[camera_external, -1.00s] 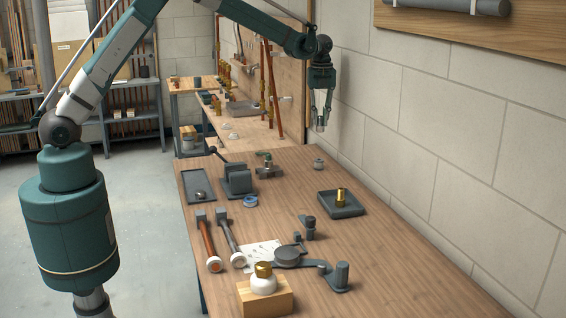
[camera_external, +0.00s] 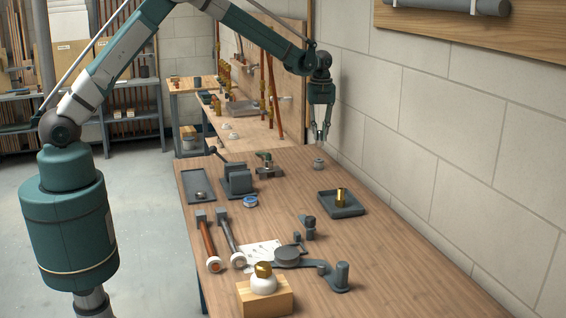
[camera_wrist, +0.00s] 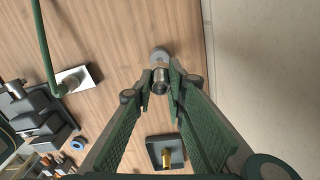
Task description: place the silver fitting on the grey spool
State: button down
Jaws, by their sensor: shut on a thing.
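My gripper (camera_external: 321,138) is above the far right part of the workbench, pointing down. In the wrist view its fingertips (camera_wrist: 161,88) are closed on the silver fitting (camera_wrist: 160,77), a small shiny cylinder. The external view shows the fitting poorly between the fingers. The grey spool (camera_external: 319,164) stands on the bench below the gripper. In the external view there is a gap between the fingertips and the spool.
A dark square tray (camera_external: 355,210) with a brass fitting (camera_external: 341,197) stands nearer. A valve on a plate (camera_external: 268,170) and a vise (camera_external: 236,180) are to the left. The block wall (camera_external: 430,130) runs close on the right. Bare wood surrounds the spool.

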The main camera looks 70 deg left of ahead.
aim_at(320, 140)
jog(key=shift+f, duration=1)
jog(key=shift+f, duration=0.1)
jog(key=shift+f, duration=1.75)
jog(key=shift+f, duration=0.15)
jog(key=c, duration=2.4)
grip_release()
jog(key=shift+o, duration=0.4)
notch_tip(320, 140, up, 12)
jog(key=shift+r, duration=0.15)
